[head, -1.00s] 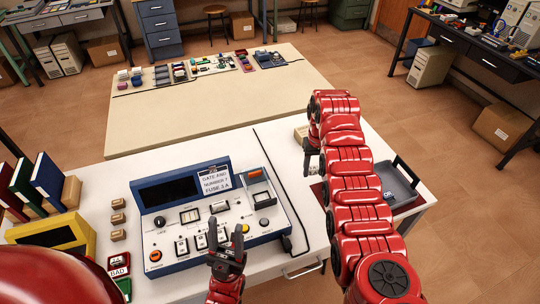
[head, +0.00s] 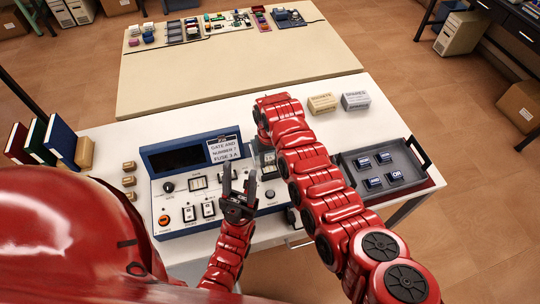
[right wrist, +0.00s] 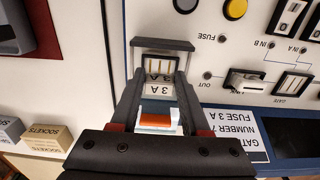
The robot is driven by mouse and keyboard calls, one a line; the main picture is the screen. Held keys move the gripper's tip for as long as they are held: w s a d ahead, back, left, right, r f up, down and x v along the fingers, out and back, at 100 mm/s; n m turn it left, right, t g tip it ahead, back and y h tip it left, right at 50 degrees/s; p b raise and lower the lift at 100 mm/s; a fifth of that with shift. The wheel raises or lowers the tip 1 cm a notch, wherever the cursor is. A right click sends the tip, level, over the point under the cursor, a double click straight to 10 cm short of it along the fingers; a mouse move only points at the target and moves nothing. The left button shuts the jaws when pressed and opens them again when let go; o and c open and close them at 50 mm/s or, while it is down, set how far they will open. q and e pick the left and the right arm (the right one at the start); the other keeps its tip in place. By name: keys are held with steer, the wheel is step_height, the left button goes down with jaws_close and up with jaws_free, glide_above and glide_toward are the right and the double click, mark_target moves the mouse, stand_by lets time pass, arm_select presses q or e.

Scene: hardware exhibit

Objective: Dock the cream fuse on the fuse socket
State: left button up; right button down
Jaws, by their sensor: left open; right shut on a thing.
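My right gripper (right wrist: 160,85) is shut on a pale cream block marked "3 A", the cream fuse (right wrist: 158,91), in the right wrist view. The fuse lies in line with the dark fuse socket (right wrist: 160,66), which shows metal strips just beyond it. I cannot tell whether the two touch. An orange and white piece (right wrist: 158,121) shows between the fingers, nearer the wrist. In the head view my right arm covers most of this spot. The blue-rimmed console (head: 175,226) stands on the white table. My left gripper (head: 239,180) is open and empty above the console's front part.
A grey tray (head: 412,152) with several dark blue labelled blocks stands right of my right arm. Two small boxes (head: 322,103) (head: 355,100) lie behind it. Small tan blocks (head: 130,181) and upright books (head: 60,138) stand left of the console. A grey bar (right wrist: 160,44) frames the socket.

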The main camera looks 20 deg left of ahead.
steer(key=shift+f, duration=0.8)
steer(key=shift+s+d+p, duration=0.25)
steer(key=shift+s+p, duration=0.1)
steer(key=shift+p, duration=0.15)
stand_by(0.9)
steer(key=shift+f+b, duration=0.65)
steer(key=c, duration=0.7)
jaws_free()
